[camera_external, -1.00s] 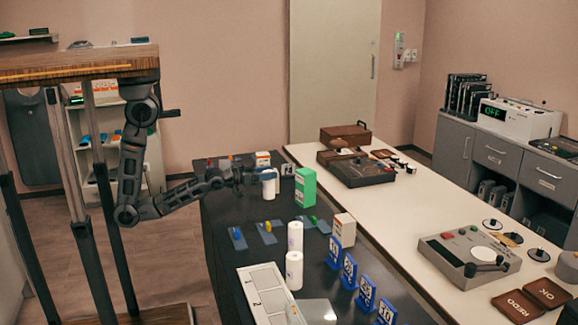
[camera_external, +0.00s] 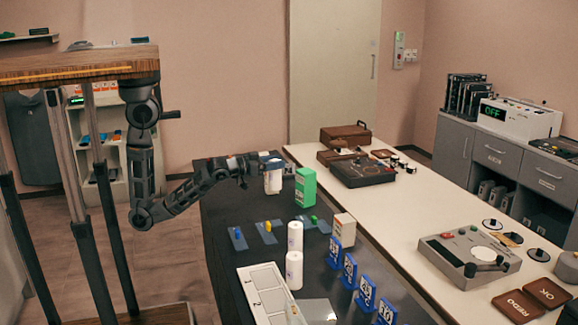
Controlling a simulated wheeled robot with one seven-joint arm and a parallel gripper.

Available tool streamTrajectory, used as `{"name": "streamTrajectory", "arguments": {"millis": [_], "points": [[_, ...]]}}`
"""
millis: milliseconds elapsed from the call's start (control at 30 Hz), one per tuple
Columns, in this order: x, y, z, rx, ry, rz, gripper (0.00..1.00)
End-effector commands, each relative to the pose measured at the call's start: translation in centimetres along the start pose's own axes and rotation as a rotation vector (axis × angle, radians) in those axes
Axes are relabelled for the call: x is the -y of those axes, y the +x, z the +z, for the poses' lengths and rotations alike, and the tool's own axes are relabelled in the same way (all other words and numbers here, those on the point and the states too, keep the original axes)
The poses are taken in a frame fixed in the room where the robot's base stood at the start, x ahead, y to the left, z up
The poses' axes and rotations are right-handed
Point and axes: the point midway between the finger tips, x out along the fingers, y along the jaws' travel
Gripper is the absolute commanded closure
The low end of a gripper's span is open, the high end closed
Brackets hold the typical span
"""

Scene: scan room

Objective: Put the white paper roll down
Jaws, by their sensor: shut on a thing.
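A white paper roll (camera_external: 273,182) stands upright at the far end of the dark table (camera_external: 228,213), just left of a green box. My gripper (camera_external: 268,162) reaches in from the left and is shut on the roll's upper part. The fingers hide the top of the roll. I cannot tell whether its bottom touches the table. Two more white rolls, a farther one (camera_external: 295,236) and a nearer one (camera_external: 294,270), stand upright in the middle of the table.
The green box (camera_external: 305,187) is close to the held roll. Blue trays (camera_external: 237,238) with small coloured pieces, a white box (camera_external: 343,230), and blue numbered stands (camera_external: 349,271) are nearer. Dark tabletop between the roll and the trays is clear.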

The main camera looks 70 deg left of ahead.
Motion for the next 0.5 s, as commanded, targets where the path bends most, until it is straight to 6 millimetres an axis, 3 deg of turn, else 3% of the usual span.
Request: {"name": "streamTrajectory", "arguments": {"millis": [200, 500], "points": [[-0.6, 4.1, -4.0, -0.009, -0.001, -0.052, 0.97], [-1.4, 7.9, -9.8, -0.006, -0.004, -0.139, 0.97]]}}
